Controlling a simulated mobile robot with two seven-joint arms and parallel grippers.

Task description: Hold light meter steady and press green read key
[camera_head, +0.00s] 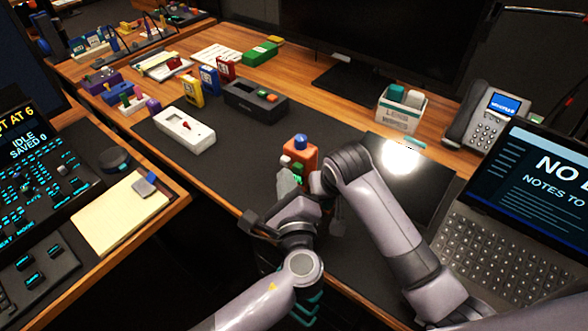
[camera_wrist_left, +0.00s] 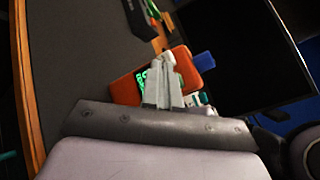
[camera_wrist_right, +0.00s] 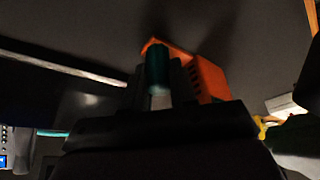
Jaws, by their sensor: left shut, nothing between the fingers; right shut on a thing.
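The light meter (camera_head: 302,153) is an orange box with a blue dome on top, near the mat's front edge in the head view. Its green key (camera_head: 298,171) shows low on its face, next to small pale keys. My right gripper (camera_head: 320,182) is shut on the meter from the right; the right wrist view shows the orange body (camera_wrist_right: 210,78) and a teal part at the fingers. My left gripper (camera_head: 286,183) is shut and empty, its pale fingertips in front of the meter's face. In the left wrist view they overlap the orange body (camera_wrist_left: 124,89), beside green markings (camera_wrist_left: 142,76). Contact is unclear.
A white meter (camera_head: 184,128) and a dark box (camera_head: 254,98) stand farther back on the mat. A lens wipes box (camera_head: 398,112), phone (camera_head: 488,122) and laptop (camera_head: 505,210) stand right. A notepad (camera_head: 118,214) lies left. The mat between has free room.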

